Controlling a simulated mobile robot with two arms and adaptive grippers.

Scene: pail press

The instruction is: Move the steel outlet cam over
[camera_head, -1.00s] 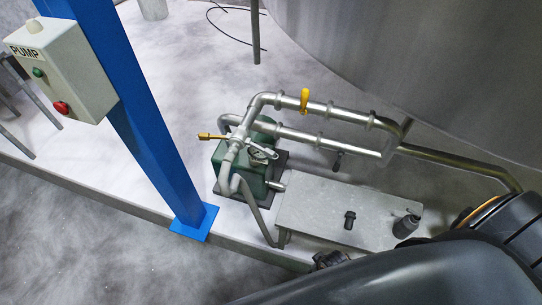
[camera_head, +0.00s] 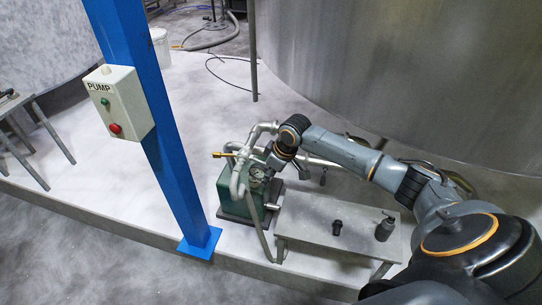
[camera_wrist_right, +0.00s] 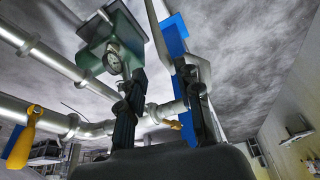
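The green pump (camera_head: 233,196) stands on the platform with steel pipes and a round gauge (camera_head: 257,173) on top. My right gripper (camera_head: 269,164) is at the outlet pipework, just right of the gauge, and partly covers it. In the right wrist view the two dark fingers (camera_wrist_right: 164,108) stand apart, with pipework behind the gap. My left gripper is not in view.
The blue post (camera_head: 165,130) carries the pump switch box (camera_head: 119,101). A yellow-handled valve (camera_wrist_right: 22,138) sits on the pipe. A large steel tank (camera_head: 420,70) stands behind.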

